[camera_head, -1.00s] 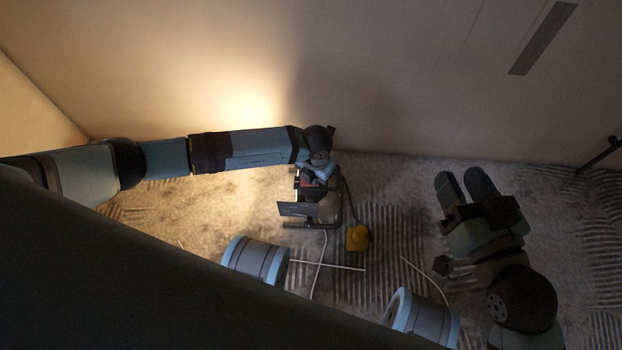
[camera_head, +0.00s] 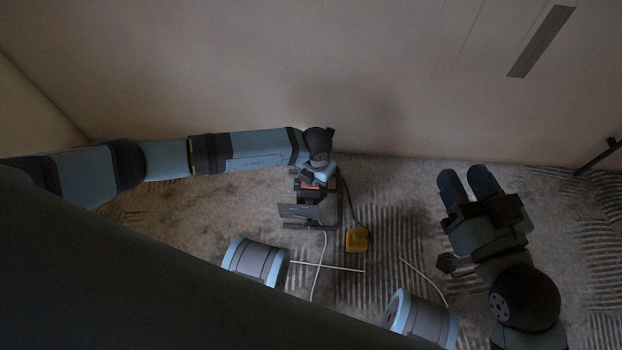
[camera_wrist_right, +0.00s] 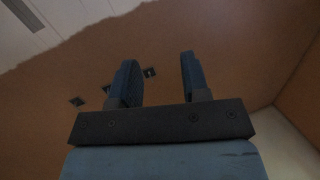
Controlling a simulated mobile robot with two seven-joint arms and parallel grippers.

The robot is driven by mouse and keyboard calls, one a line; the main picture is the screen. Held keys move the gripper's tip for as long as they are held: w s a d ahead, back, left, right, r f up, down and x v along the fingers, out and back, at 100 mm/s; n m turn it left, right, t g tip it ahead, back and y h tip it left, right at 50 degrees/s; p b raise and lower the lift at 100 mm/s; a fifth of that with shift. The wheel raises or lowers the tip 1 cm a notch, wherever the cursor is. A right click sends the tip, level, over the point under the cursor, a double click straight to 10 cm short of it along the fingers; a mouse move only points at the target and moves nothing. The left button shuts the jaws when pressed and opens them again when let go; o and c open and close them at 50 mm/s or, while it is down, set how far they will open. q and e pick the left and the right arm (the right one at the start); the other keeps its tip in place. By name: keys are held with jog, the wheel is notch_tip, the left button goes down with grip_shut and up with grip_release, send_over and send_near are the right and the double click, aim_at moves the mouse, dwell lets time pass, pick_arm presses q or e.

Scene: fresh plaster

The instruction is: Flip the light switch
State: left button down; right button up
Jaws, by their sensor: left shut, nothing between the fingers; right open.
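My left arm reaches in from the left, and my left gripper (camera_head: 318,176) is shut and empty, low by the wall at a dark work lamp (camera_head: 300,211) on a stand. Its fingertips are hard to make out against the lamp. My right gripper (camera_head: 464,178) is open and empty at the right, apart from the lamp; in the right wrist view its two fingers (camera_wrist_right: 157,70) stand apart. I cannot pick out the light switch for certain. Small dark square plates (camera_wrist_right: 77,101) show on the brown surface in the right wrist view, one partly behind a finger.
A yellow box (camera_head: 357,240) sits on the floor beside the lamp, and thin pale cords (camera_head: 320,266) lie in front. A grey strip (camera_head: 542,40) is on the plaster wall (camera_head: 430,80). A dark bar (camera_head: 598,153) leans in at the right edge.

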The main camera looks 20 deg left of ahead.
pick_arm(q)
notch_tip(320, 180, up, 2)
jog(key=shift+r+p, duration=0.1)
jog(key=shift+p, duration=0.5)
jog(key=shift+r+p, duration=0.9)
jog(key=shift+r, duration=0.05)
jog(key=shift+r+p, duration=0.85)
jog(key=shift+r, duration=0.1)
pick_arm(e)
jog(key=shift+m+t, duration=0.6)
jog(key=shift+m, duration=0.3)
jog(key=r, duration=0.2)
jog(key=s+r, duration=0.1)
jog(key=r, duration=0.1)
jog(key=shift+a+r, duration=0.15)
jog(key=shift+r, duration=0.25)
pick_arm(q)
jog(key=shift+s+f, duration=0.1)
pick_arm(e)
jog(key=shift+s, duration=0.1)
